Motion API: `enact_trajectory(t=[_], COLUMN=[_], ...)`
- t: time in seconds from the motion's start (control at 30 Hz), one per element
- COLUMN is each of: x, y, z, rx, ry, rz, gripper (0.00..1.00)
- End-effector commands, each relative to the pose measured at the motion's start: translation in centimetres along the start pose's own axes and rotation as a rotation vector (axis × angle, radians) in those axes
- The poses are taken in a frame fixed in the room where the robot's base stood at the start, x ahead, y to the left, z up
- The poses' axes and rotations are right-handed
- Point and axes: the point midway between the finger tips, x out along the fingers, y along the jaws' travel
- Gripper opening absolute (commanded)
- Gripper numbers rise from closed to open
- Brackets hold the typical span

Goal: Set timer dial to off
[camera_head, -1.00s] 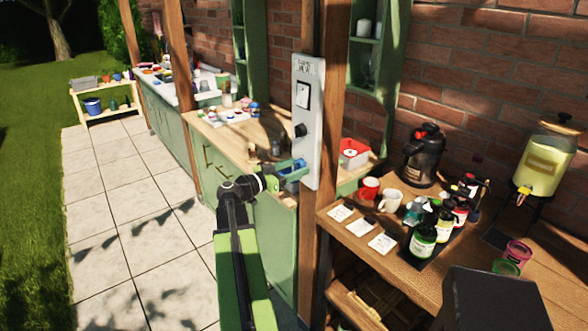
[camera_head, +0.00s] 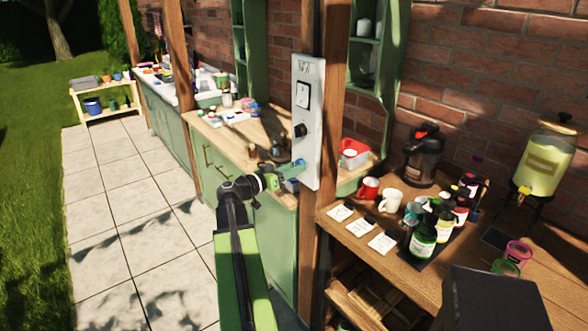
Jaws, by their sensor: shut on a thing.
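A pale upright control panel (camera_head: 312,160) is fixed to a wooden post. It has a rocker switch (camera_head: 303,95) near its top and a black knob (camera_head: 300,130) below that. My gripper (camera_head: 297,168) reaches the lower left part of the panel, below the black knob. Its green and blue jaws are close together, with their tips against the panel front. They are shut on the timer dial there, which the jaws hide. The dial's pointer and markings cannot be read.
A wooden counter with green cabinets (camera_head: 222,170) runs behind my arm. At right, a wooden table (camera_head: 400,275) holds mugs (camera_head: 390,200), bottles (camera_head: 423,240), a black urn and a drink dispenser (camera_head: 545,160). The paved path (camera_head: 120,215) at left is clear.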

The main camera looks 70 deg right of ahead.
Motion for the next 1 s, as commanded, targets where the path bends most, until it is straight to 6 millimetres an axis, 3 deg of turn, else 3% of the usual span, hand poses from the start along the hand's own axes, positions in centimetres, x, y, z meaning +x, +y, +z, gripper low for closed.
enact_trajectory(t=[0.1,0.13,0.3,0.67,0.77,1.0], x=[0.0,0.0,0.0,-0.6,-2.4,-9.1], y=[0.0,0.0,0.0,0.0,0.0,0.1], z=[0.0,0.0,0.0,0.0,0.0,0.0], rx=[-0.001,-0.001,0.0,0.001,0.001,0.001], ry=[0.001,0.001,0.001,0.001,0.001,0.002], rz=[0.0,0.0,0.0,-0.001,-0.003,-0.004], gripper=[0.0,0.38,0.58,0.58,0.58,0.58])
